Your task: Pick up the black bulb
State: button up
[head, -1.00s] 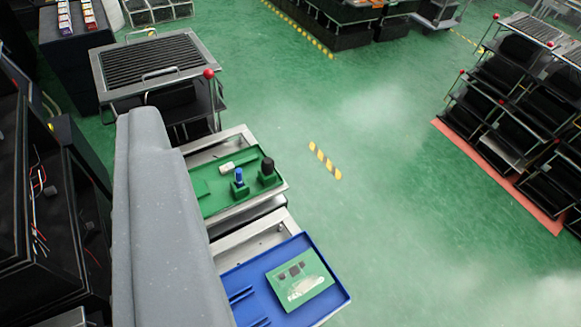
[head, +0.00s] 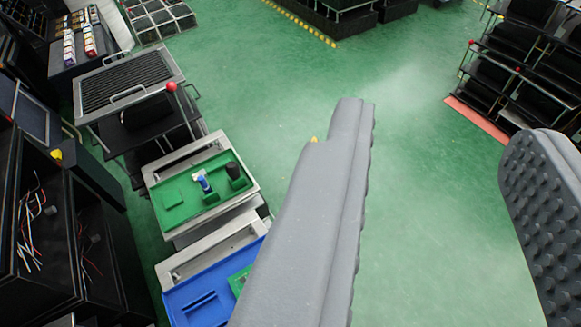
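The black bulb (head: 234,171) stands upright at the right end of the green tray (head: 177,214), in a green holder. A blue bulb (head: 203,182) stands beside it to the left in its own green holder. My gripper (head: 440,130) shows as two grey fingers set wide apart. The left finger crosses the middle of the picture and the right finger, with a studded inner face, is at the right edge.
A blue tray (head: 185,290) lies in front of the green tray, partly hidden by my left finger. A rack with a grated top (head: 125,80) stands behind. Dark shelves with wires (head: 40,230) are at the left, black shelving (head: 490,75) at the far right. The middle floor is clear.

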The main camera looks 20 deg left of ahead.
aim_at(232, 168)
jog(key=z, duration=0.8)
jog(key=i, duration=4)
jog(key=u, duration=4.15)
